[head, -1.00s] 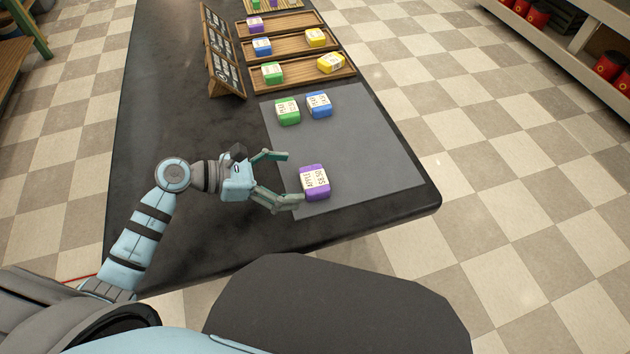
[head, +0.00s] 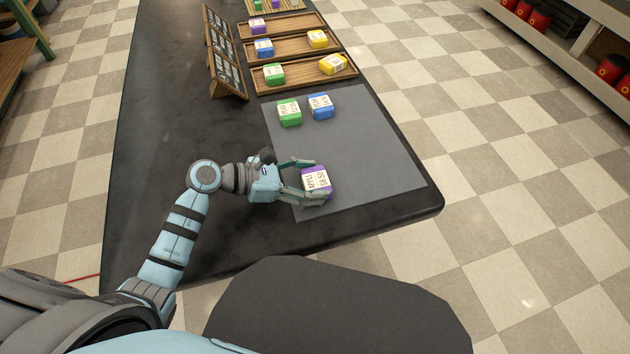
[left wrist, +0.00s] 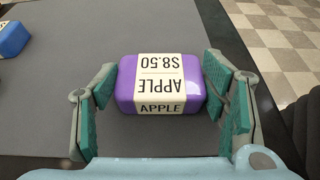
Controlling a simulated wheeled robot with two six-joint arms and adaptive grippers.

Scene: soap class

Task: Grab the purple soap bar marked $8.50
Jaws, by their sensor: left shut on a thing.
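The purple soap bar (head: 317,181) lies on the grey mat near the table's front right corner. In the left wrist view the purple soap bar (left wrist: 126,84) shows a cream label reading "APPLE $8.50". My left gripper (head: 313,179) is around the bar, one finger on its far side and one on its near side. In the left wrist view my left gripper (left wrist: 161,88) has its green-padded fingers at both ends of the bar, shut on it. The bar appears still at mat level. My right gripper is out of view.
On the grey mat (head: 375,150) a green soap bar (head: 289,113) and a blue soap bar (head: 320,106) stand farther back. The mat's right part is clear.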

